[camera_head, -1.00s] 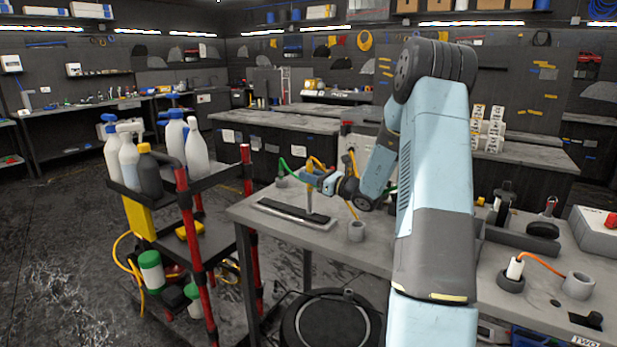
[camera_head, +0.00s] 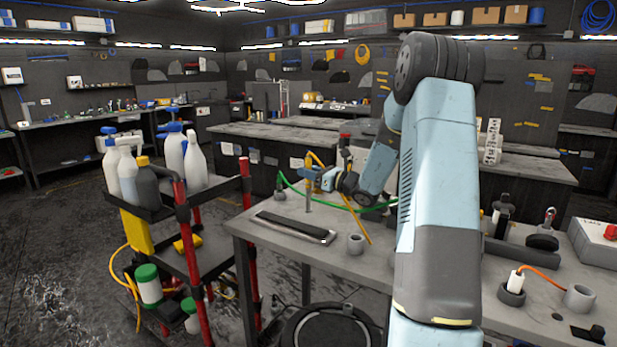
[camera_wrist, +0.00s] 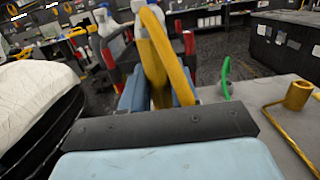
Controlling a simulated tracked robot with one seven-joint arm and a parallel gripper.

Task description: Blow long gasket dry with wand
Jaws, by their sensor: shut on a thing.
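The long gasket looks like a dark strip (camera_head: 290,226) lying in a shallow tray (camera_head: 325,238) on the grey workbench. My gripper (camera_head: 314,178) is above the bench, behind the strip in the head view. Its blue fingers (camera_wrist: 155,95) are shut on the wand, whose greyish rod (camera_head: 309,194) points down. A yellow hose (camera_wrist: 153,50) loops up from between the fingers in the wrist view. The rod's tip appears just behind the strip and apart from it. The wrist view hides the tip and the strip.
A grey cup (camera_head: 356,243) stands right of the tray, with yellow hose beside it. A green hose (camera_head: 345,206) crosses behind. A bottle cart (camera_head: 207,262) stands left of the bench.

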